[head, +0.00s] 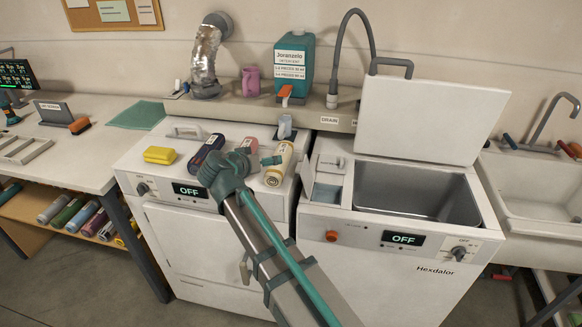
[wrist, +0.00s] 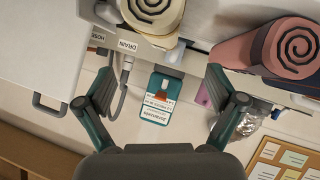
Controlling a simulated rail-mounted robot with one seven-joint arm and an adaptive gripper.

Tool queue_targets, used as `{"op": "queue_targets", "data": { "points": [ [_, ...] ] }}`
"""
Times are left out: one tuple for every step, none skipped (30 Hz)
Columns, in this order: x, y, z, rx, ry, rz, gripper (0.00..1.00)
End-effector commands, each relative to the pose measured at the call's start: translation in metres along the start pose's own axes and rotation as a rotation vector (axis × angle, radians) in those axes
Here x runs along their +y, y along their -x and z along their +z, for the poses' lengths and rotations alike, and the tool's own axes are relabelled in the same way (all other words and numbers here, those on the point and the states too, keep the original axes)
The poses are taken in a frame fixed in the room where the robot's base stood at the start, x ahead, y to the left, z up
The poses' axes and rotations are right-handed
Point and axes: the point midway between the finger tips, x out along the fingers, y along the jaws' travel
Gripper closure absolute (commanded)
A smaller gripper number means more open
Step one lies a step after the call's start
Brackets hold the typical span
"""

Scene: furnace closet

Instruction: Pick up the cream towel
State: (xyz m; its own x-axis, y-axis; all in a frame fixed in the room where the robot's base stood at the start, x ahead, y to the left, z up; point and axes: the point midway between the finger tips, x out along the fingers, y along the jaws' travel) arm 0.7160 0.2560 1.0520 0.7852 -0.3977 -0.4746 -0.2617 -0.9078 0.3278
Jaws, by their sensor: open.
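The cream towel (head: 279,165) is a rolled bundle lying on top of the left machine, at the right end of a row of rolled towels. In the wrist view the cream towel (wrist: 152,22) shows its spiral end at the top edge, partly cut off. My gripper (head: 262,160) is over the machine top, just left of the cream towel in the head view, and hides part of the pink towel (head: 249,146). In the wrist view my gripper (wrist: 160,80) has its two fingers wide apart and nothing between them; the cream towel is beyond the fingertips.
A dark blue towel (head: 207,152) and a yellow sponge (head: 159,155) lie left on the left machine (head: 205,245). The right machine's lid (head: 430,115) stands open.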

Motion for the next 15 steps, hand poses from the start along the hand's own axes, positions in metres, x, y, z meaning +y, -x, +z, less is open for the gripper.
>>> {"op": "queue_targets", "data": {
  "points": [
    [-0.003, -0.002, -0.003, 0.007, -0.004, -0.004, 0.06],
    [-0.003, -0.003, -0.004, 0.009, -0.005, -0.006, 0.06],
    [-0.003, -0.007, -0.005, 0.009, -0.005, -0.006, 0.06],
    [-0.002, -0.010, -0.005, 0.009, -0.005, -0.005, 0.06],
    [-0.002, -0.014, -0.005, 0.008, -0.005, -0.004, 0.06],
    [-0.002, -0.020, -0.005, 0.007, -0.005, -0.004, 0.06],
    [-0.002, -0.024, -0.005, 0.007, -0.005, -0.005, 0.06],
    [-0.002, -0.029, -0.005, 0.007, -0.005, -0.005, 0.06],
    [-0.002, -0.035, -0.005, 0.006, -0.004, -0.004, 0.06],
    [-0.002, -0.040, -0.005, 0.006, -0.004, -0.004, 0.06],
    [-0.002, -0.043, -0.005, 0.007, -0.004, -0.004, 0.06],
    [-0.002, -0.047, -0.005, 0.007, -0.004, -0.005, 0.06],
    [-0.002, -0.050, -0.005, 0.007, -0.004, -0.005, 0.06],
    [-0.002, -0.052, -0.004, 0.007, -0.004, -0.005, 0.06],
    [-0.002, -0.054, -0.004, 0.006, -0.004, -0.005, 0.06]
  ]
}}
